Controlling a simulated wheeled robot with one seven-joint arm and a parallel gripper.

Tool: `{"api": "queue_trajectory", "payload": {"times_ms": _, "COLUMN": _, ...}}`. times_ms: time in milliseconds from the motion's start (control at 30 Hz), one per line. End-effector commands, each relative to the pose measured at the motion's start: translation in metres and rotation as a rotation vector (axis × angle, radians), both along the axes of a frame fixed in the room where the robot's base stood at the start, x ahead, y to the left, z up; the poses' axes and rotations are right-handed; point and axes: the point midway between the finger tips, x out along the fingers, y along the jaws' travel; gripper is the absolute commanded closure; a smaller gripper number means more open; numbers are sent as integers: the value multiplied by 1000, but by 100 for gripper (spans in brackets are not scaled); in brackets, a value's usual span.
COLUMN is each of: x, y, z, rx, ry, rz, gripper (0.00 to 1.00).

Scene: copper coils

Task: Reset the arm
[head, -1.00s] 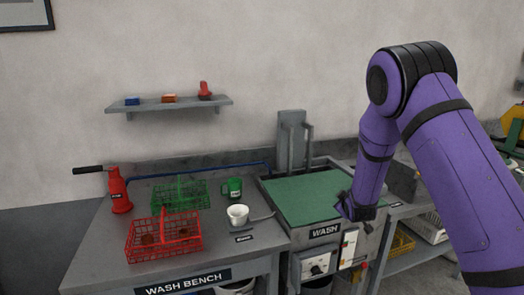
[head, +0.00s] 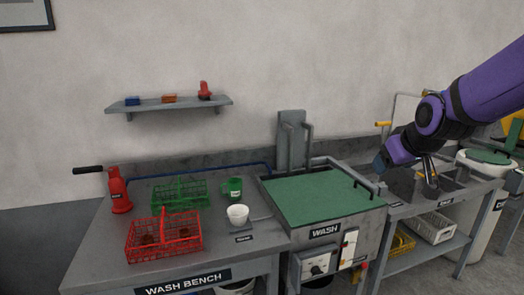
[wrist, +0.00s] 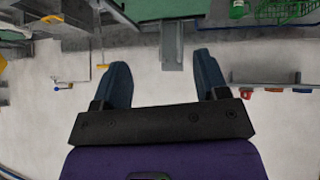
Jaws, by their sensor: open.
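My gripper (head: 381,162) is at the right in the head view, to the right of the wash unit and in front of the wall. The wrist view shows its two dark blue fingers (wrist: 160,64) spread wide apart with nothing between them. The gripper is open and empty. My purple arm reaches in from the upper right of the head view.
The wash unit (head: 315,198) has a green top. The wash bench (head: 100,262) holds a red basket (head: 165,240), green basket (head: 180,194), green mug (head: 233,187), white cup (head: 237,215) and red bottle (head: 119,190). A wall shelf (head: 170,104) is above.

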Motion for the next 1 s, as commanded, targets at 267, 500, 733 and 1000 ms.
{"api": "queue_trajectory", "payload": {"times_ms": 267, "x": -99, "y": 0, "z": 34, "rx": 65, "ry": 97, "rz": -60, "gripper": 33}}
{"api": "queue_trajectory", "payload": {"times_ms": 500, "x": -185, "y": 0, "z": 43, "rx": 97, "ry": 185, "rz": -128, "gripper": 33}}
{"api": "queue_trajectory", "payload": {"times_ms": 733, "x": -240, "y": 0, "z": 40, "rx": 104, "ry": 245, "rz": -181, "gripper": 33}}
{"api": "queue_trajectory", "payload": {"times_ms": 1000, "x": -254, "y": 0, "z": 38, "rx": 106, "ry": 263, "rz": -199, "gripper": 33}}
